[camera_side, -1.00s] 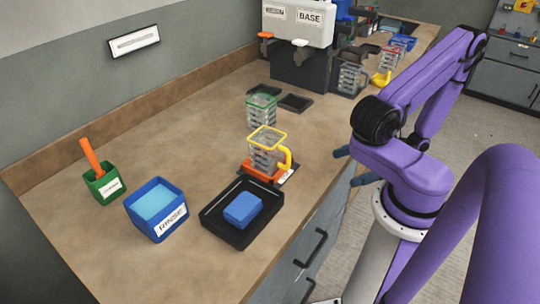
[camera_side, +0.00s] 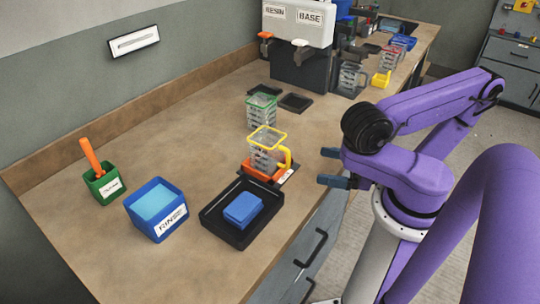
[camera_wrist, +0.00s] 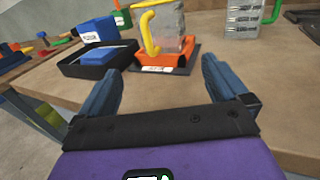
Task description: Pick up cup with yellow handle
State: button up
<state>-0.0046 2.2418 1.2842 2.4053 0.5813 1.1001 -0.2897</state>
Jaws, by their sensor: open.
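The cup with the yellow handle (camera_side: 265,149) is clear with a yellow rim. It stands upright in an orange holder (camera_side: 257,173) near the counter's front edge, its handle turned right toward my arm. In the wrist view the cup (camera_wrist: 168,28) is ahead of the fingers, with its yellow handle (camera_wrist: 148,35) at its left side. My gripper (camera_side: 329,167) is open and empty, to the right of the cup and apart from it. In the wrist view its two blue-grey fingers (camera_wrist: 160,85) are spread wide, with bare counter between them.
A black tray (camera_side: 212,222) with a blue block is beside the holder. A green-rimmed cup (camera_side: 261,111) stands behind. A blue rinse bin (camera_side: 140,221) and green pot (camera_side: 103,190) are at left. The dispenser (camera_side: 297,40) is at the back.

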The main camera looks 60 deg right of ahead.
aim_at(280, 157)
jog(key=shift+x, duration=6.4)
jog(key=shift+d+r, duration=0.1)
jog(key=c, duration=1.3)
jog(key=shift+o, duration=0.2)
jog(key=shift+r, duration=0.1)
